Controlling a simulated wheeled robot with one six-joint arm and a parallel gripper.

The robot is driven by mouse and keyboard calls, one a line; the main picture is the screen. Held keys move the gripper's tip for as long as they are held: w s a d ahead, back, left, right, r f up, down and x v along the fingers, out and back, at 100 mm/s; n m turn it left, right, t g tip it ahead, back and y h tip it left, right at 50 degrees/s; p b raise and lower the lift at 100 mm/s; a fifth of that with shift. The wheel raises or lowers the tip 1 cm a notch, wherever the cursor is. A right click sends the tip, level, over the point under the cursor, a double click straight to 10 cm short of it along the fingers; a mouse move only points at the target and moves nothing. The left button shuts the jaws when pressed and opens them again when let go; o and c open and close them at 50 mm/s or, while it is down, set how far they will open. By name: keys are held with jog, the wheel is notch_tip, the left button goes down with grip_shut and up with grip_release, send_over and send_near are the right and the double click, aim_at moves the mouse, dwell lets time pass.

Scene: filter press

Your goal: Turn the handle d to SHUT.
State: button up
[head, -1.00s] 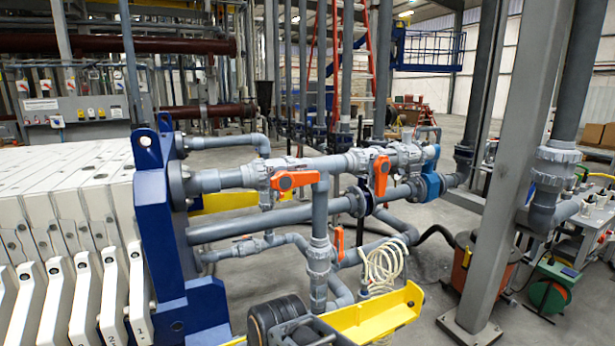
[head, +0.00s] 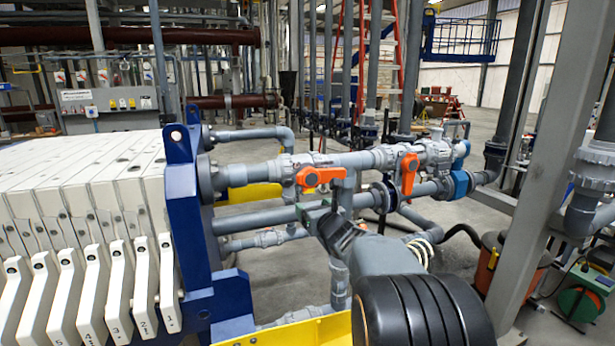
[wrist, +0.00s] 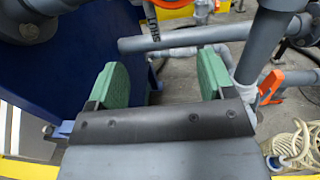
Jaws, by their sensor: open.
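Several orange handles sit on the grey pipework; I cannot read which is d. In the head view the left orange handle (head: 320,177) lies along the upper pipe, and the right orange handle (head: 409,174) hangs down across it. In the wrist view an orange handle (wrist: 190,12) is cut off at the top, and another (wrist: 270,86) shows at the right beside a grey pipe.
The blue end plate (head: 190,230) stands left of the pipes, beside white filter plates (head: 90,190). A yellow beam (head: 300,331) runs below my arm. A coiled pale hose (wrist: 295,145) lies at the right in the wrist view. A grey column (head: 535,170) stands at the right.

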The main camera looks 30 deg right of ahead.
jog(key=d, duration=0.1)
jog(key=n+h+p, duration=0.1)
jog(key=n+p, duration=0.3)
jog(key=n, duration=1.4)
send_near(329, 177)
jog(key=w, duration=0.3)
jog(key=w+b, duration=0.1)
jog(key=w, duration=0.2)
jog(key=w+d+b, duration=0.1)
jog(key=w, duration=0.2)
jog(key=shift+w+d, duration=0.2)
jog(key=shift+w+d+r+m, duration=0.15)
jog(key=shift+w+m, duration=0.15)
jog(key=shift+w, duration=0.45)
